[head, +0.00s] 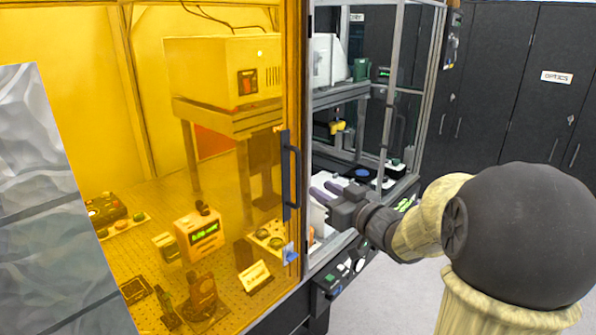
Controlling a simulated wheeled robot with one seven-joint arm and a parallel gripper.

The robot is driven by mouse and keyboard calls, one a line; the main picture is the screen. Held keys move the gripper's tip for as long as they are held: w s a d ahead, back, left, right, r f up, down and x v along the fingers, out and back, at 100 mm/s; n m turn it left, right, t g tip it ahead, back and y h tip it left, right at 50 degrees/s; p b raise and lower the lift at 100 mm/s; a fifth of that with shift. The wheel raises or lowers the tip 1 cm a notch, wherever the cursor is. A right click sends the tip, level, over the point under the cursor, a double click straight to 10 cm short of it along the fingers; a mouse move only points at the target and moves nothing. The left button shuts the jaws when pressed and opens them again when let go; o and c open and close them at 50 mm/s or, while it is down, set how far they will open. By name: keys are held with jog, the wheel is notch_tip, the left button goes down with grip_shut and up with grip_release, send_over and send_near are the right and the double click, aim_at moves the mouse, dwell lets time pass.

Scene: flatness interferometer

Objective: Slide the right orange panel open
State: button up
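The right orange panel (222,130) is a large see-through amber sheet in a dark-edged frame, filling the left and middle of the head view. A black vertical bar handle (295,176) is mounted near its right edge, with a small blue latch (290,253) below. To the right of the panel edge the enclosure shows without orange tint. My gripper (319,193) is just right of the handle, fingers pointing left towards it. The two fingers look apart with nothing between them. A gap shows between them and the handle; their depth relative to the panel is hard to tell.
Behind the panel are a raised box on a stand (222,68), a lit green display unit (202,234) and several small parts on a perforated bench. A control panel (345,272) sits below the frame. Dark cabinets (490,80) stand right; grey floor is free.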

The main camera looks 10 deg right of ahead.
aim_at(299, 176)
jog(key=p+x, duration=0.2)
jog(key=x, duration=0.8)
jog(key=shift+p, duration=0.4)
jog(key=shift+w+a, duration=0.1)
jog(key=shift+f, duration=0.1)
jog(key=shift+w, duration=0.1)
grip_shut()
